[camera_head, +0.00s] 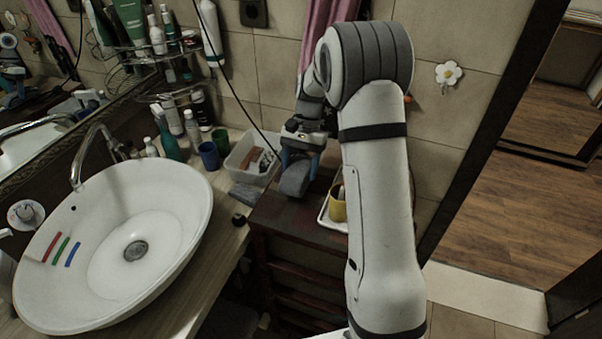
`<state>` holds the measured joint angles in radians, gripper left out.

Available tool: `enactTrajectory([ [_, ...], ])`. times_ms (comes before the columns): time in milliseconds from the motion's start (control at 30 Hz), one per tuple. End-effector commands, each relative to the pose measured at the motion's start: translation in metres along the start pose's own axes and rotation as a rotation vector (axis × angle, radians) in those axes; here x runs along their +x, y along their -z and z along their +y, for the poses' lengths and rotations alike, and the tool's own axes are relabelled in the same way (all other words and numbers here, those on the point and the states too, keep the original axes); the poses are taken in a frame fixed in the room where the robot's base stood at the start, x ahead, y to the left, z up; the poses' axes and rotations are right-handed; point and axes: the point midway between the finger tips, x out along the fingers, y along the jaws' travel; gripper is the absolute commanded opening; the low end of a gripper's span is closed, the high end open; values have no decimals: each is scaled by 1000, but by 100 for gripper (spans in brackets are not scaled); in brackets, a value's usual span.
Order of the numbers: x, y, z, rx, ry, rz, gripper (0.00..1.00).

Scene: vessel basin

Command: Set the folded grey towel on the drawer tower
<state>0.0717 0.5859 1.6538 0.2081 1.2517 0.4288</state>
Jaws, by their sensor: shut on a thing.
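The folded grey towel (294,181) is a small, dark grey, rounded bundle. My gripper (300,164) points down with its blue fingers shut on it. The towel is over the left part of the drawer tower's (285,216) dark red-brown top. I cannot tell whether its underside touches that top. My arm hides part of the tower's right side.
A white tray (325,220) with a yellow cup (338,203) stands on the tower's right part, partly behind my arm. Left of the tower are a flat grey item (246,194), a white bin (251,160), blue cup (209,155) and white basin (100,260).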

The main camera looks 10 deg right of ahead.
Motion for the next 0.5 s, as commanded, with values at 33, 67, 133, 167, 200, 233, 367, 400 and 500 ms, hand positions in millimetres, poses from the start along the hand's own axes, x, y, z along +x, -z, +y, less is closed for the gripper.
enactTrajectory([
  [33,5,1,0,-1,-2,-3,39],
  [67,8,2,-1,-2,-4,-4,39],
  [133,18,5,-1,-3,-4,-4,39],
  [167,22,7,-2,-4,-5,-4,39],
  [200,27,9,-2,-4,-5,-3,39],
  [233,30,10,-2,-5,-5,-3,39],
  [367,33,11,-3,-7,-4,0,39],
  [400,33,11,-3,-7,-4,0,39],
  [500,33,11,-3,-8,-4,-1,39],
])
